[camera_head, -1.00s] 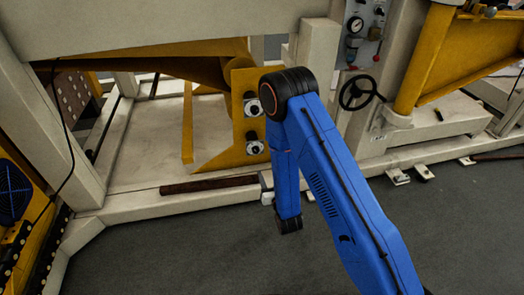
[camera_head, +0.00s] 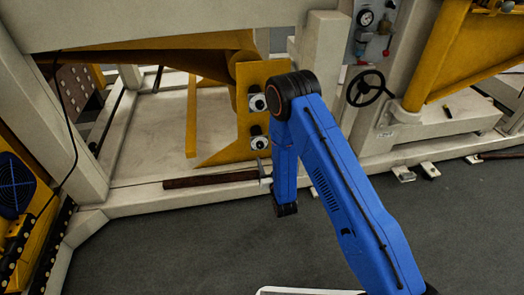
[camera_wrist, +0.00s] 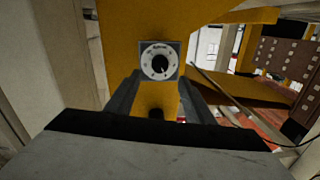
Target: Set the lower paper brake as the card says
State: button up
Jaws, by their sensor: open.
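Two round dials sit one above the other on a yellow plate (camera_head: 222,150) in the head view: the upper dial (camera_head: 257,102) and the lower dial (camera_head: 260,142). My gripper, mostly hidden behind my blue arm in the head view, shows in the wrist view (camera_wrist: 160,80) with its two fingers apart and nothing between them. A single dial (camera_wrist: 159,61) on a square grey face appears just beyond the fingertips; I cannot tell which of the two it is. Its black knob's mark seems to point to the lower right. Its lettering is too small to read. No readable card shows.
A black handwheel (camera_head: 365,88) and a gauge panel (camera_head: 372,30) stand to the right. A dark bar (camera_head: 210,179) lies along the pale frame's lower rail (camera_head: 150,203). The grey floor (camera_head: 190,250) in front is clear.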

aim_at(261, 146)
jog(key=x, duration=0.8)
jog(key=shift+w+a, duration=0.1)
jog(key=shift+w, duration=0.05)
jog(key=c, duration=1)
jog(key=shift+c, duration=0.2)
jog(key=n, duration=0.5)
jog(key=o, duration=1)
